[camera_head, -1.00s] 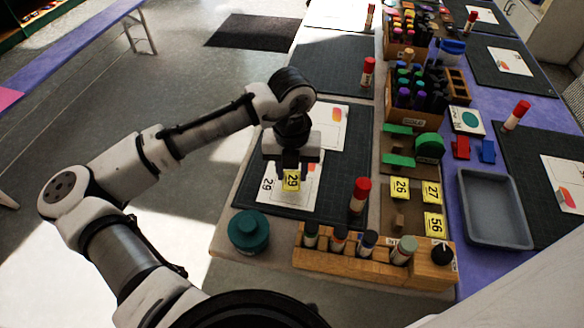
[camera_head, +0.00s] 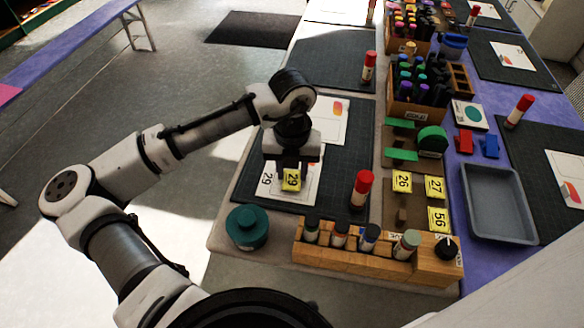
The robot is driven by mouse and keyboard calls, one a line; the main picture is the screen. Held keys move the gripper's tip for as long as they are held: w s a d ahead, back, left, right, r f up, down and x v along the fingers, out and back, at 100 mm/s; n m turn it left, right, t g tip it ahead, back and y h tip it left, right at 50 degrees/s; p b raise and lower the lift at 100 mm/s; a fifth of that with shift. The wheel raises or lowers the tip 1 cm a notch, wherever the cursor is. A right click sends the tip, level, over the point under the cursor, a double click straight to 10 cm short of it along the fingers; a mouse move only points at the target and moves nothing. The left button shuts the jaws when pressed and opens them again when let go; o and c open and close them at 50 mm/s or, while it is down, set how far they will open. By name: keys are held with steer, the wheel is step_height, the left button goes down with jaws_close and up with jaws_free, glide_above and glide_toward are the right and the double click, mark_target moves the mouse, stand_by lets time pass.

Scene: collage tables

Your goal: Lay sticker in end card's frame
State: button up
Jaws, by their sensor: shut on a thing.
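A yellow sticker marked 29 (camera_head: 291,180) is held in my gripper (camera_head: 289,170), which is shut on it. The sticker hangs over the white end card (camera_head: 307,194) on the dark mat nearest me. The card has a printed 29 at its left, and the sticker is just right of that print. My gripper covers the upper part of the card, so its frame is hidden. I cannot tell whether the sticker touches the card.
A red glue stick (camera_head: 361,188) stands right of the card. A wooden rack (camera_head: 375,261) of sticks and a teal jar (camera_head: 247,228) stand in front. Yellow stickers (camera_head: 436,186) lie right, beside a grey tray (camera_head: 497,203).

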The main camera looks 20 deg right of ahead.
steer(key=o, duration=0.7)
steer(key=shift+o, duration=0.2)
steer(key=shift+r, duration=0.1)
step_height(320, 180, up, 14)
steer(key=shift+f, duration=0.2)
